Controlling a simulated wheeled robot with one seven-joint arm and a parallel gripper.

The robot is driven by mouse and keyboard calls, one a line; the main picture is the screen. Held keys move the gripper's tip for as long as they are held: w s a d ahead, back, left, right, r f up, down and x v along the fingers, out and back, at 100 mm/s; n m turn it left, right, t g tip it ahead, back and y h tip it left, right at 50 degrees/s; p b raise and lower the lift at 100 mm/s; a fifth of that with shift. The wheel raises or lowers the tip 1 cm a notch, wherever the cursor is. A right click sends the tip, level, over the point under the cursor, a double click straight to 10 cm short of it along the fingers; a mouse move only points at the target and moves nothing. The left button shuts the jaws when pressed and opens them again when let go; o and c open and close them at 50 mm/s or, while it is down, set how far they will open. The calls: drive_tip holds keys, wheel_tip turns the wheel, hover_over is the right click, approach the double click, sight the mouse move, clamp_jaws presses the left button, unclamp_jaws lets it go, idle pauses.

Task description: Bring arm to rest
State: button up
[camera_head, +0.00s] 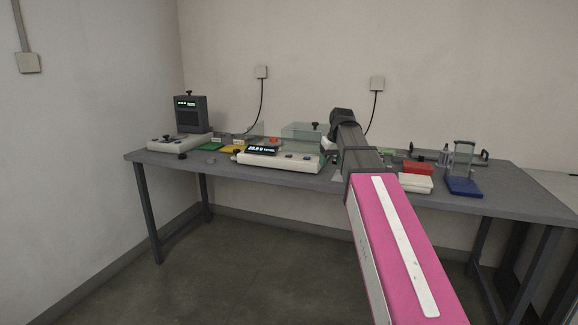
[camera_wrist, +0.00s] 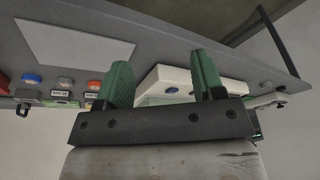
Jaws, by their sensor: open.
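My arm reaches forward over the right half of the grey table (camera_head: 220,163), pink link nearest and dark links beyond it. In the head view the arm's own links hide the fingers of my gripper. In the wrist view my gripper (camera_wrist: 162,72) shows two green fingers spread apart, with nothing held between them. A white device with a blue button (camera_wrist: 173,89) lies beyond the fingers, apart from them as far as I can tell. The wrist view is tilted.
A white instrument with a lit display (camera_head: 280,157) stands mid-table, left of my arm. A dark display unit (camera_head: 191,114) stands at the far left. A red box (camera_head: 418,168), a white box (camera_head: 415,183) and a blue-based stand (camera_head: 463,186) are right of it. Floor in front is clear.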

drive_tip(key=s+d+f+m+g, duration=0.1)
drive_tip(key=s+f, duration=0.6)
drive_tip(key=f, duration=0.6)
drive_tip(key=s+d+f+m+g+h, duration=0.1)
drive_tip(key=s+f, duration=0.7)
drive_tip(key=f, duration=0.4)
drive_tip(key=s+d+f+m+g, duration=0.1)
drive_tip(key=s+f, duration=0.6)
drive_tip(key=f, duration=0.6)
drive_tip(key=shift+s+f+m, duration=0.3)
drive_tip(key=shift+f, duration=0.05)
